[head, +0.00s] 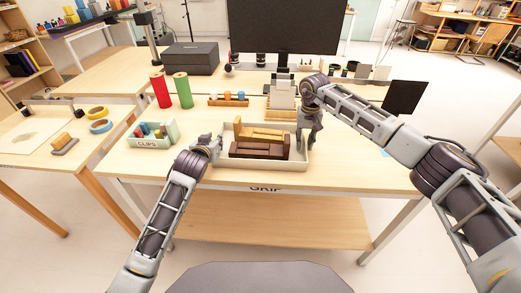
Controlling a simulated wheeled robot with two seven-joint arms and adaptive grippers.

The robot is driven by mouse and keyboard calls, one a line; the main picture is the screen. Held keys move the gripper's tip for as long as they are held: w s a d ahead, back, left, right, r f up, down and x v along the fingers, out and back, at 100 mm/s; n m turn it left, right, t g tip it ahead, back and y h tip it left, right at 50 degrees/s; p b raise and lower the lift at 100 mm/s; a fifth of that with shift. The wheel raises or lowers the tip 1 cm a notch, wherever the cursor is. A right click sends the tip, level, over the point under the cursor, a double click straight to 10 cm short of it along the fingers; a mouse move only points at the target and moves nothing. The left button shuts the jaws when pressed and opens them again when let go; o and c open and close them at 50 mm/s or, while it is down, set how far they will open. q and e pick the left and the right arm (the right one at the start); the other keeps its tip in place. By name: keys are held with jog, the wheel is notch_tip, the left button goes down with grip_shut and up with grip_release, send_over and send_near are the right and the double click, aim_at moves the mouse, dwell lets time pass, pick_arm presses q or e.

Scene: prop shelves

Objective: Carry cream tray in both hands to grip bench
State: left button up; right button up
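The cream tray (264,164) is at the front edge of the bench marked "GRIP" (345,172). It looks level, but I cannot tell whether its base rests fully on the top. Yellow blocks (262,133) and dark brown blocks (258,149) lie inside it. My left gripper (214,150) is at the tray's left end, against or very near the rim. My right gripper (304,143) is at the right end, pointing down over the rim. The fingertips of both are too small and partly hidden to show whether they clasp the rim.
A clips box (149,140) stands left of the tray. Red (160,90) and green (183,90) rolls, a block rack (228,101) and a white stand (282,98) are behind. A dark monitor (284,27) stands further back. The bench top right of the tray is mostly clear.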

pick_arm(q)
jog(key=v, duration=1)
pick_arm(e)
jog(key=shift+r, duration=0.15)
dwell(0.5)
notch_tip(320, 180, up, 12)
dwell(0.7)
pick_arm(q)
jog(key=shift+s, duration=0.1)
pick_arm(e)
jog(key=shift+f, duration=0.25)
